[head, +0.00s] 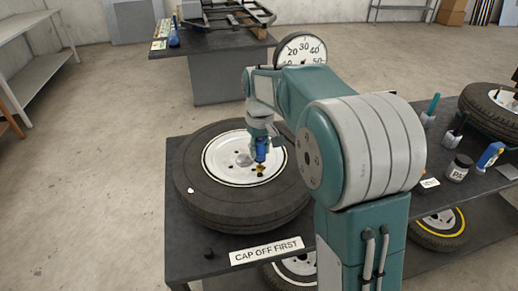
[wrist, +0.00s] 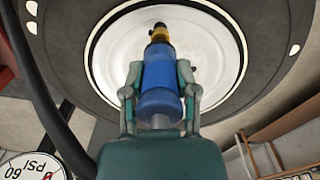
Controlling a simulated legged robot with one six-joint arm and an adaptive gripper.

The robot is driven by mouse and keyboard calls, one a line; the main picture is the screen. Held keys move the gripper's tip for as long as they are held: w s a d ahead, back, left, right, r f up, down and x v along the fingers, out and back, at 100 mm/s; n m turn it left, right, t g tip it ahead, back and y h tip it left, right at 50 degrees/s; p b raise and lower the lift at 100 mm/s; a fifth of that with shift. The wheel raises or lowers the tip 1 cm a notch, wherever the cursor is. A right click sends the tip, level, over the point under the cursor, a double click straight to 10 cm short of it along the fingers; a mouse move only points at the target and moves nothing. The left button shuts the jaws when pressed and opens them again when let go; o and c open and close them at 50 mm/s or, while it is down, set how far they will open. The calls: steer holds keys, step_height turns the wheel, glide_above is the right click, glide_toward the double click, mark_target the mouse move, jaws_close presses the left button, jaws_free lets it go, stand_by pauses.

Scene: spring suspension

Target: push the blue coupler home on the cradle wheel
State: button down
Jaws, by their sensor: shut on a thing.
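The cradle wheel, a black tyre (head: 240,212) with a white rim (head: 218,163), lies flat on the dark bench in the head view. The blue coupler (head: 262,149) stands over the rim, right of its middle. In the wrist view the blue coupler (wrist: 160,80) lies between the two fingers of my gripper (wrist: 157,82), which is shut on it. A brass-coloured piece (wrist: 159,35) with a dark tip shows at its far end, over the white rim. The same brass piece (head: 260,170) shows below the coupler in the head view. Whether the coupler is fully seated cannot be told.
A "CAP OFF FIRST" sign (head: 267,250) is on the bench's front edge, with a small black cap-like piece (head: 209,254) beside it. A pressure gauge (head: 301,48) stands behind my arm. Bottles and a jar (head: 459,168) crowd the right bench. Another tyre (head: 490,110) lies there.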

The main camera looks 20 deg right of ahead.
steer(key=shift+f, duration=1.1)
steer(key=shift+c, duration=1.5)
jaws_free()
steer(key=shift+r, duration=3.5)
